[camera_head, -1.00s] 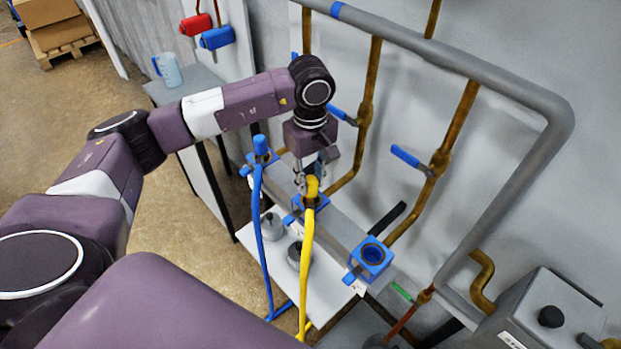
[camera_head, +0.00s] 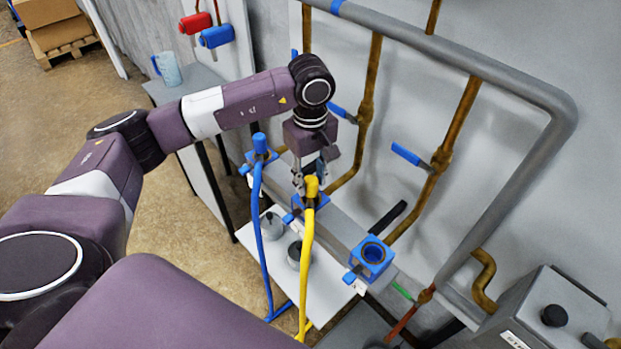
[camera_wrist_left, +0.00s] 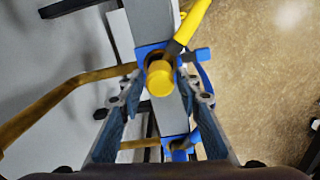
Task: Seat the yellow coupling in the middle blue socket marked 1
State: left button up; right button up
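The yellow coupling (camera_head: 311,187) stands at the middle blue socket (camera_head: 320,201), with the yellow hose hanging from it. In the left wrist view the round top of the yellow coupling (camera_wrist_left: 160,78) is over the blue socket block (camera_wrist_left: 146,51). How deep it sits is hidden. My left gripper (camera_head: 309,183) is above the socket from over the coupling. In the left wrist view the fingers of my left gripper (camera_wrist_left: 160,85) are apart on both sides of the coupling, with gaps showing. My right gripper is out of view.
A blue coupling (camera_head: 261,145) with a blue hose stands at the left socket. The right blue socket (camera_head: 372,256) is empty. Brown pipes with blue-handled valves (camera_head: 407,155) run behind the rail. Grey round pieces lie on the white shelf (camera_head: 275,250) below.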

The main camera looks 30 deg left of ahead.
pick_arm(q)
jog(key=shift+o, duration=1.2)
jog(key=shift+r, duration=0.15)
notch_tip(320, 180, up, 12)
jog(key=shift+f, duration=0.2)
